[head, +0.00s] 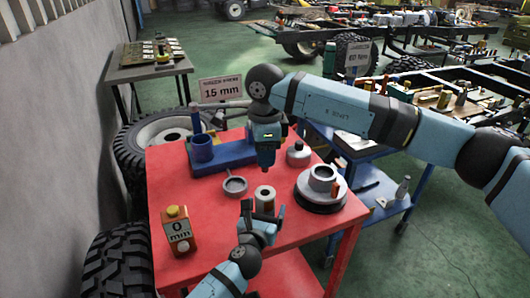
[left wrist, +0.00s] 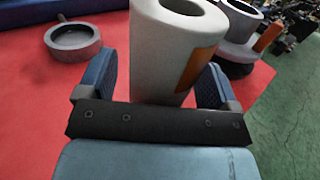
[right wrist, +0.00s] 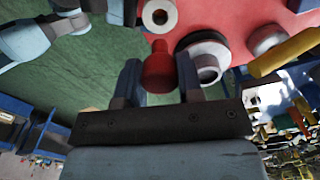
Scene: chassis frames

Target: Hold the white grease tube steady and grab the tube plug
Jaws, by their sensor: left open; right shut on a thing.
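The white grease tube (head: 265,199), with an orange label, stands upright on the red table, its open top showing a hole. It fills much of the left wrist view (left wrist: 160,50). My left gripper (head: 263,212) is open at table height, its fingers on either side of the tube's lower part; a gap shows on the left side, and contact on the right is unclear. My right gripper (head: 267,167) points down above the tube. In the right wrist view it is shut on a red plug (right wrist: 158,68), with the tube's white ring top (right wrist: 160,14) beyond it.
A round grey part on a dark disc (head: 322,178) stands right of the tube. A shallow grey ring (head: 235,186) lies to its left. A blue fixture (head: 202,150), a grey lidded can (head: 298,153) and an orange "0 mm" box (head: 178,230) are also on the table.

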